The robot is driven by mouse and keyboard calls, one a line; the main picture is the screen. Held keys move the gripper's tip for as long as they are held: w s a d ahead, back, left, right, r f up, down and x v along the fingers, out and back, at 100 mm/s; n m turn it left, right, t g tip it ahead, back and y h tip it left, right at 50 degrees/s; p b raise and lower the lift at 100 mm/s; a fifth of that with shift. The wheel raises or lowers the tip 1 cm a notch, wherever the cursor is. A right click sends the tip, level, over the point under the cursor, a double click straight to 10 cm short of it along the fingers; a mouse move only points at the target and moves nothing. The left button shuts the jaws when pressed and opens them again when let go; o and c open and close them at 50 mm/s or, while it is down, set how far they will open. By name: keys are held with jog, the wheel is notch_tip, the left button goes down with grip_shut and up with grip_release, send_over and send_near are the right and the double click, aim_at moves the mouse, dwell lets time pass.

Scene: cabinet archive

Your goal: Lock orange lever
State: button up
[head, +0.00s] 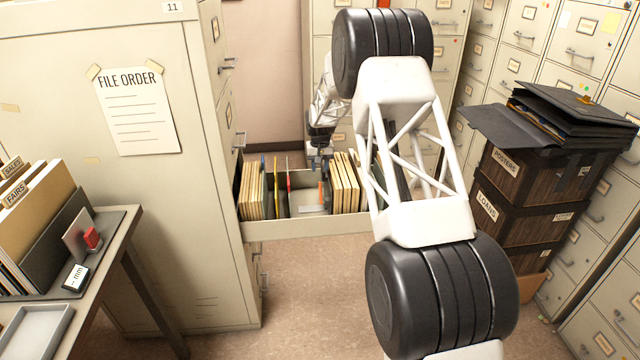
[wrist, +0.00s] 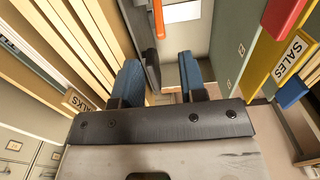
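The orange lever (wrist: 158,18) shows at the top of the wrist view as a narrow upright strip, on or beside a dark grey metal part (wrist: 138,30). In the head view a small orange strip (head: 321,192) stands inside the open drawer (head: 300,228). My gripper (wrist: 160,80) is open, with its two blue fingertips apart and nothing between them. The lever lies ahead of the gap, apart from the fingers. In the head view my gripper (head: 318,164) points down over the drawer's middle. My arm hides the drawer's right part.
Crates (head: 515,210) stand right, and a desk (head: 115,235) stands left.

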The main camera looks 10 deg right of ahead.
aim_at(320, 183)
jog(key=shift+f, duration=0.1)
jog(key=shift+f, duration=3.8)
grip_shut()
